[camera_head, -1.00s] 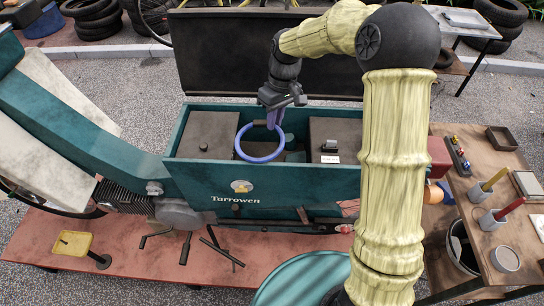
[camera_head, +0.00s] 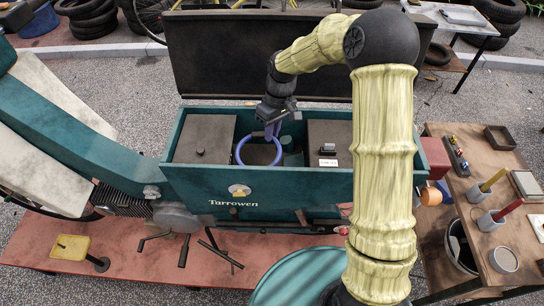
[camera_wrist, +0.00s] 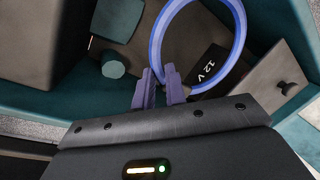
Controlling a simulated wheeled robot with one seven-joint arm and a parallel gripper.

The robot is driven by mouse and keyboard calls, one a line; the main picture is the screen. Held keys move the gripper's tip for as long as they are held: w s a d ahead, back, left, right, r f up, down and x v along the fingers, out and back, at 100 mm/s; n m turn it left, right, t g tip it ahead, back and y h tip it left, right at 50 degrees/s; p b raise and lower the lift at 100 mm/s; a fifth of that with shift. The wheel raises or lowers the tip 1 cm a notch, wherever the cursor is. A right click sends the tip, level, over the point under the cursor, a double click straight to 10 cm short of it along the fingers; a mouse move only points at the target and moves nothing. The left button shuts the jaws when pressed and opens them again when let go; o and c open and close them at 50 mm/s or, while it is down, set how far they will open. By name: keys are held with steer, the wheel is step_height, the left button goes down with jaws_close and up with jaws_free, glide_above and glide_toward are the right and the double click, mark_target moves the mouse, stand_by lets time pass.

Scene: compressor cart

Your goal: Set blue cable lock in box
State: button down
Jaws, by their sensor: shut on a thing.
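The blue cable lock (camera_head: 238,149) is a ring, gripped at its far side in the head view. It also shows in the wrist view (camera_wrist: 240,36). My gripper (camera_head: 273,132) is shut on it, with purple fingers (camera_wrist: 160,78) pinching the loop's near edge in the wrist view. The ring is over or within the box's middle gap, between two dark blocks. I cannot tell whether it touches the bottom.
A dark block with a knob (camera_head: 201,151) fills the box's left and another block (camera_head: 333,133) its right. A "12 V" battery (camera_wrist: 208,66) and a teal cylinder (camera_wrist: 113,65) lie near the ring. The dark lid (camera_head: 215,60) stands raised behind.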

step_height(320, 180, down, 8)
steer(key=shift+f+p, duration=0.25)
steer(key=shift+p, duration=0.4)
steer(key=shift+f+p, duration=0.45)
steer(key=shift+f, duration=1.5)
steer(key=c, duration=1.7)
jaws_free()
steer(key=shift+r, duration=0.1)
steer(key=r+b, duration=0.1)
steer(key=r, duration=0.3)
steer(key=w+d+r, duration=0.1)
steer(key=r, duration=0.2)
steer(key=r+b, duration=0.1)
steer(key=r, duration=0.3)
steer(key=shift+w+d+r+b, duration=0.25)
steer(key=shift+d+r+b, duration=0.05)
steer(key=shift+r, duration=0.05)
